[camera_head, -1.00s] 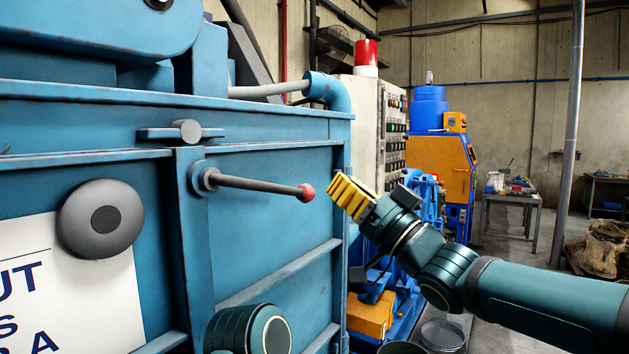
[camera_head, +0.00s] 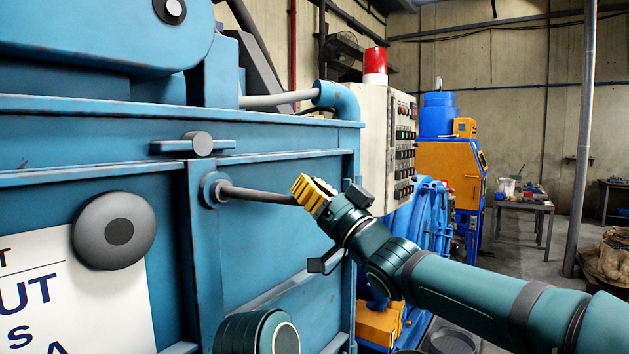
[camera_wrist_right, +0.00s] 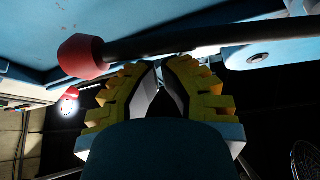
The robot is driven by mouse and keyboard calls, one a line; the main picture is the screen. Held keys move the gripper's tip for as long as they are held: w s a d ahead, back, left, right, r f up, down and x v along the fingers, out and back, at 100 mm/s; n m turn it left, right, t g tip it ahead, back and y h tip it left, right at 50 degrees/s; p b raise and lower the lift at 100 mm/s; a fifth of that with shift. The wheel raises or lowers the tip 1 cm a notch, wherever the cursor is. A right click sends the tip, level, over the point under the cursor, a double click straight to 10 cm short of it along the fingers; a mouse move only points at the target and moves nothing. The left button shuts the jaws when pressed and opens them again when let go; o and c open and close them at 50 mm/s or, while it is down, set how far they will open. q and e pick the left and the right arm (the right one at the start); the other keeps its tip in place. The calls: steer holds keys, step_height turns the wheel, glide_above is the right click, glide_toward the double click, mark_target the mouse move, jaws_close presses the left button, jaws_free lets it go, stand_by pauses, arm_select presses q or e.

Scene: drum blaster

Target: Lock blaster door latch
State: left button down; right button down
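The door latch is a dark grey lever (camera_head: 258,195) on a round pivot on the blue blaster door (camera_head: 275,235). It points right, nearly level. Its red ball end is hidden behind my right gripper (camera_head: 305,187) in the head view. In the right wrist view the red ball (camera_wrist_right: 82,56) is left of the yellow fingers, and the bar (camera_wrist_right: 225,38) crosses just beyond their tips. The right gripper (camera_wrist_right: 160,63) looks shut and empty, its tips close together beside the bar; whether they touch it I cannot tell. My left gripper is out of view.
A round grey knob (camera_head: 114,231) and a small grey handle (camera_head: 198,145) stick out from the blaster front. A control cabinet (camera_head: 378,140) stands behind the right arm. An orange and blue machine (camera_head: 452,175) and a table (camera_head: 522,205) are farther back.

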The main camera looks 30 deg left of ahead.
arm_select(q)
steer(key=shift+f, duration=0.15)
arm_select(e)
steer(key=shift+f, duration=0.2)
